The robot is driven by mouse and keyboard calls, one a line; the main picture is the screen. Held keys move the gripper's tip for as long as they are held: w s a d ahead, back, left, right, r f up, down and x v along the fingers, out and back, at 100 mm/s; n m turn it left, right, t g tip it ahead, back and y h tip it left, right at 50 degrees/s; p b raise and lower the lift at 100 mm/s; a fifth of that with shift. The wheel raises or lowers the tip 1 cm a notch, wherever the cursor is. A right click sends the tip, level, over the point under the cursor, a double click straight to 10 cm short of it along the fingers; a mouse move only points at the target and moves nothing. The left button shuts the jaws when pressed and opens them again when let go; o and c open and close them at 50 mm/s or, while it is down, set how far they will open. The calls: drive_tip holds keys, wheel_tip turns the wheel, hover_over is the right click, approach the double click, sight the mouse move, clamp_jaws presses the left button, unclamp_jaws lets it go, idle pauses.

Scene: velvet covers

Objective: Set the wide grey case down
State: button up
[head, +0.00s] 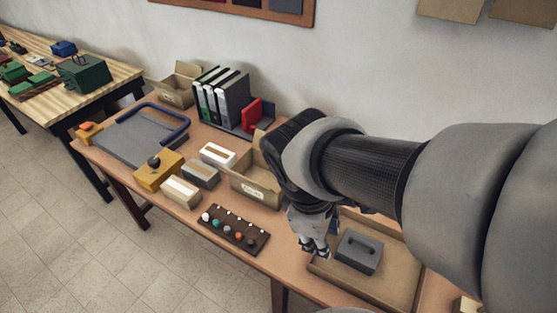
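A grey case (360,252) with a dark handle on top sits upright inside a shallow brown tray (402,269) at the right of the near table. My gripper (315,250) points down just left of the case, over the tray's left edge. Its dark fingertips look apart with nothing between them. The case's handle is clear of the fingers. My arm covers the area behind the case and part of the tray's back edge.
A dark board with several coloured knobs (234,230) lies left of my gripper. Behind it stand an open cardboard box (254,187) and small cream, grey and yellow boxes. Binders (222,97) stand at the back. A grey blue-rimmed tray (130,140) lies at the left.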

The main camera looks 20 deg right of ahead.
drive_tip(key=s+a+r+m+t+y, duration=0.2)
drive_tip(key=a+r+m+t, duration=0.2)
drive_tip(key=m, duration=0.5)
drive_tip(key=shift+r+y, duration=0.4)
drive_tip(key=shift+r, duration=0.5)
